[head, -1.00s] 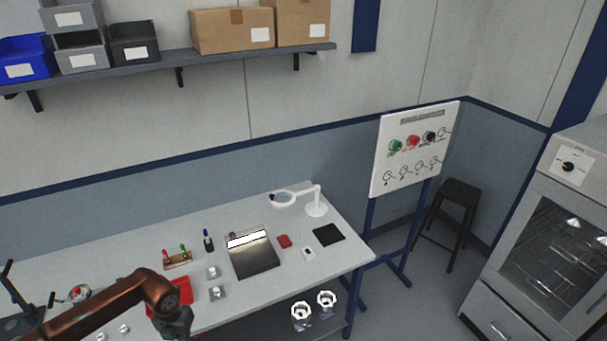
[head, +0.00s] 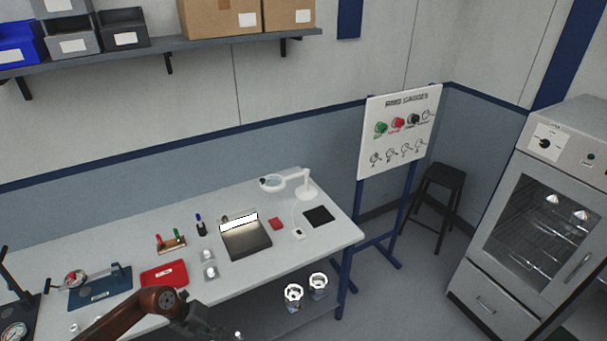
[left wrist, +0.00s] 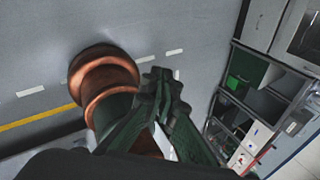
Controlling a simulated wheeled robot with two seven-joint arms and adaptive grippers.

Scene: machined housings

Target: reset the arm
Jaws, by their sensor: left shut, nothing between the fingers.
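My left arm comes in from the bottom left of the head view, its copper links bent at a joint in front of the workbench (head: 130,240). The dark left gripper (head: 195,318) hangs low at the bottom edge, in front of the bench's near edge and apart from everything on it. In the left wrist view the left gripper's dark green fingers (left wrist: 163,78) are together, with nothing between them. A copper link of my own arm shows beside them. My right gripper is in neither view.
The bench holds a red tray (head: 165,274), a blue fixture (head: 100,287), a grey plate (head: 246,238) and a magnifier lamp (head: 305,188). Two shiny housings (head: 294,296) stand on the lower shelf. A ring gauge board (head: 398,132), a stool (head: 440,190) and an oven (head: 530,230) stand right.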

